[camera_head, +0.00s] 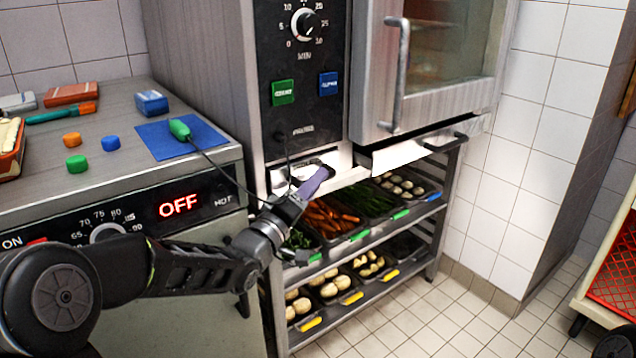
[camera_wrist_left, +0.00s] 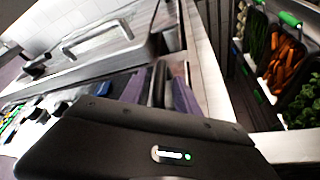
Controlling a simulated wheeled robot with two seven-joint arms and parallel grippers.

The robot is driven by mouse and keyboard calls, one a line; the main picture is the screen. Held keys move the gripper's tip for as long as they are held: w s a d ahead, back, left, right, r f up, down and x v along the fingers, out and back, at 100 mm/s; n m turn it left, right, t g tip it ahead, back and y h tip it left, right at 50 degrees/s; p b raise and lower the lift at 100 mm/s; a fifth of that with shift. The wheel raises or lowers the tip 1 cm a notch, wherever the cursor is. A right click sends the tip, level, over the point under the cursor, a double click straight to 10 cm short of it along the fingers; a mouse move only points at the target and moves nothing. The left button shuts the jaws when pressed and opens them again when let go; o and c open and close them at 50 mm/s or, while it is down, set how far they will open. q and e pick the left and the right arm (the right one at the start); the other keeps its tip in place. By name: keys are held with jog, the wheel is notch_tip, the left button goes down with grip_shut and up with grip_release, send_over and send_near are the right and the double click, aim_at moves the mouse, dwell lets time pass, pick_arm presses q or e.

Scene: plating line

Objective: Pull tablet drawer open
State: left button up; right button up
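The tablet drawer (camera_head: 350,178) is a narrow metal front low on the oven's control column, under the dial and the green and blue buttons. A pale surface shows behind its front edge. My left gripper (camera_head: 318,178) reaches it from the left, with purple fingers at a small dark handle (camera_head: 326,169). In the left wrist view the fingers (camera_wrist_left: 160,88) are close together with dark material between them, and they appear shut on the handle. The fingers partly hide the handle and the drawer front. My right gripper is in neither view.
The oven door with its long handle (camera_head: 401,75) is to the right. Below is a rack (camera_head: 385,240) of food trays. A counter (camera_head: 95,110) at left holds coloured blocks and a blue mat. A green-ended cable (camera_head: 180,129) hangs near my arm. Open tiled floor lies in front.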

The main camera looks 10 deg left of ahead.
pick_arm(q)
jog(key=shift+x, duration=0.9)
jog(key=shift+c, duration=0.5)
grip_shut()
